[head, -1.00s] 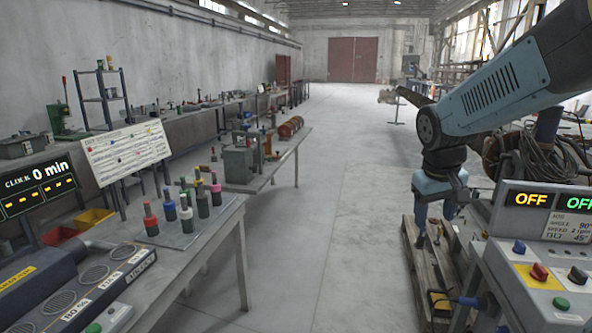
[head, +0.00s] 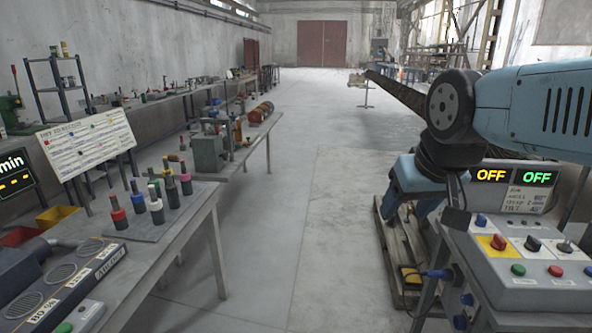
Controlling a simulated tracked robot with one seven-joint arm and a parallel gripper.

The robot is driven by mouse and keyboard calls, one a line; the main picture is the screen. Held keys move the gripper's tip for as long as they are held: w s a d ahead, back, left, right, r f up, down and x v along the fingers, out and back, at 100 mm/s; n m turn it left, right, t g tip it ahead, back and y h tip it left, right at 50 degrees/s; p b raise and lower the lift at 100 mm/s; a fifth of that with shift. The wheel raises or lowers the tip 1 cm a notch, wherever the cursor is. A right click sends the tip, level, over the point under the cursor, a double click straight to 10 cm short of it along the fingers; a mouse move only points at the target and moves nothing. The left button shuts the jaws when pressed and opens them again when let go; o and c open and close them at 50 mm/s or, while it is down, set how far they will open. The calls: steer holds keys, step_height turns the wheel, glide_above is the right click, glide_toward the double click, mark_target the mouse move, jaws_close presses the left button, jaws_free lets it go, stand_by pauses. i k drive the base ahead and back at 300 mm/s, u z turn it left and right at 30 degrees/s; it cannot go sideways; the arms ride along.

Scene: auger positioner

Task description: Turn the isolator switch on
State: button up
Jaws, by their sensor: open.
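The isolator switch appears to be the red knob on a yellow plate (head: 498,242) on the sloped control box at the lower right. Its exact handle angle is too small to tell. Two displays above the box, one amber (head: 491,176) and one green (head: 537,176), both read OFF. My gripper (head: 434,208) is open and points down. It hangs at the left edge of the control box, left of and apart from the red knob. Part of it is hidden by my own arm, and its height over the box is hard to judge.
Push buttons line the box's front. A pallet (head: 400,265) lies left of it. A bench with coloured-band tools (head: 150,205) stands left; the middle floor is clear.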

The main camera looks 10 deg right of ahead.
mark_target(498, 243)
steer(key=u, duration=1.8)
steer(key=i, duration=0.1)
steer(key=z, duration=3.2)
